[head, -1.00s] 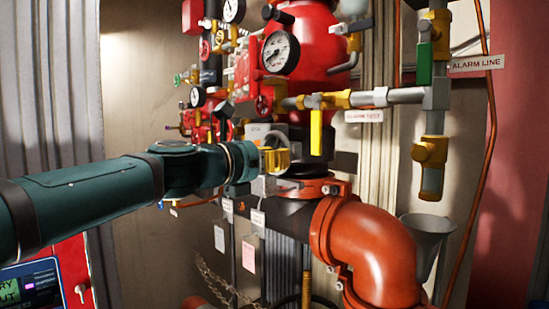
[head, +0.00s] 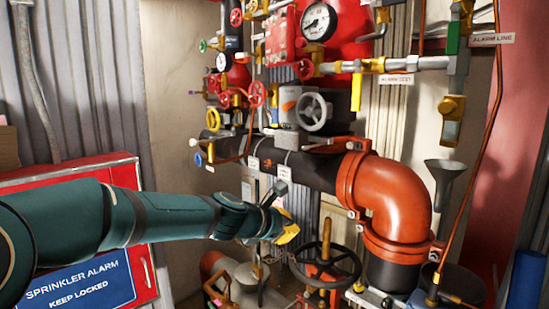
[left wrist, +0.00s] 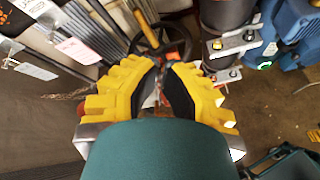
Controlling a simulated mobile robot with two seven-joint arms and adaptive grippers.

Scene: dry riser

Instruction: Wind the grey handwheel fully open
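The grey handwheel (head: 313,112) is a spoked wheel on a grey box in front of the red and black riser pipe in the head view. Nothing touches it. My left gripper (head: 290,232) has yellow fingers and hangs below and left of the wheel, well apart from it. In the left wrist view its fingers (left wrist: 161,68) point down toward a black handwheel (left wrist: 133,42), with only a narrow gap between them and no object visible there. Whether they count as open or shut is unclear. The grey handwheel is not recognisable in the wrist view. My right gripper is out of view.
A larger black handwheel (head: 350,282) stands low, below and right of my gripper. An orange elbow pipe (head: 395,195) bulges at right. Small red valve wheels (head: 257,94) and gauges (head: 318,22) crowd above. A red alarm cabinet (head: 148,262) stands at left.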

